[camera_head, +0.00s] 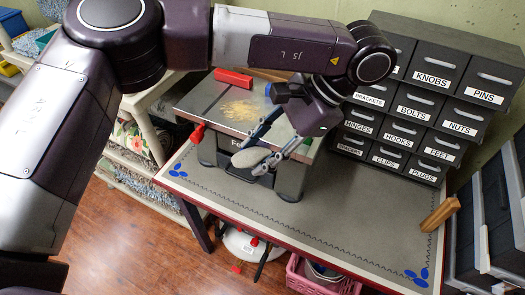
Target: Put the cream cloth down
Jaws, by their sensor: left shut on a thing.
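My left arm reaches in from the left and bends down over the workbench. My left gripper (268,154) is shut on the cream cloth (248,158), a small rounded pale bundle between its fingertips. The cloth is held in front of the near side of the grey-topped machine (205,107). I cannot tell how high it is above the bench surface. The gripper's fingers and body hide part of the machine. My right gripper is not in view.
The workbench (310,227) has a wide clear area in front. A sawdust pile (239,110) and a red piece (233,78) lie on the machine. Labelled drawers (420,95) stand at the back right. A wooden block (440,214) stands near the right edge.

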